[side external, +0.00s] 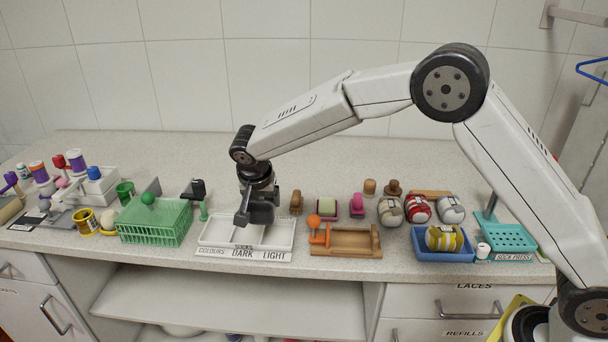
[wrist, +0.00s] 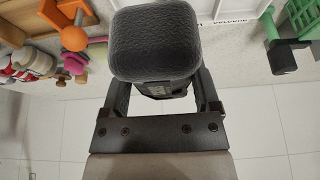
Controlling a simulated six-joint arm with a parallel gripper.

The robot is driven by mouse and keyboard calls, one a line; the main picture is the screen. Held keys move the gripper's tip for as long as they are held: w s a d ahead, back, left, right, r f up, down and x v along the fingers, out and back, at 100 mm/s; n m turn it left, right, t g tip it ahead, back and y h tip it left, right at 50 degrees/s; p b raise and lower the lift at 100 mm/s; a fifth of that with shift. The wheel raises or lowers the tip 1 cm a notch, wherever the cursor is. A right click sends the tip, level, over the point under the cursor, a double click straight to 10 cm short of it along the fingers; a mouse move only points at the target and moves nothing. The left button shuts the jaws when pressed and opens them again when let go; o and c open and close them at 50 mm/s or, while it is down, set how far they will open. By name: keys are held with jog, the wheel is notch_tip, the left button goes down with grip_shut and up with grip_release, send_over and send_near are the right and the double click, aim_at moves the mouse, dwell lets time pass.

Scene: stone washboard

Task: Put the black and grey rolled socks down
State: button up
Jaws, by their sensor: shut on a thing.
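The black and grey rolled socks (wrist: 155,45) fill the upper middle of the wrist view as a dark, textured roll between my fingers. My gripper (side external: 257,215) points down and is shut on them. In the side view the roll is hard to tell apart from the dark fingers. My gripper is over the white sorting tray (side external: 283,247), around its middle part, above the front label DARK. COLOURS is marked to the left and LIGHT to the right. I cannot tell whether the roll touches the tray floor. The tray's pale edge also shows in the wrist view (wrist: 232,10).
A green wire basket (side external: 155,226) stands left of the tray. A wooden stand with an orange knob (side external: 345,241) is close on the right. Farther right are several rolled socks (side external: 418,209), a blue tray (side external: 446,256) with a yellow striped roll, and a teal press (side external: 507,238).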

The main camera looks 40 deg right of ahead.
jog(key=shift+w+a+f, duration=0.15)
jog(key=shift+w+f, duration=0.8)
jog(key=shift+w+a+f, duration=0.2)
jog(key=shift+w+f, duration=0.7)
jog(key=shift+f, duration=0.1)
jog(key=shift+w+a+f, duration=0.15)
jog(key=shift+w+f, duration=0.8)
jog(key=shift+w+f, duration=0.25)
jog(key=shift+f, duration=1.65)
jog(key=o, duration=1.2)
jog(key=shift+f, duration=0.1)
jog(key=v, duration=1.2)
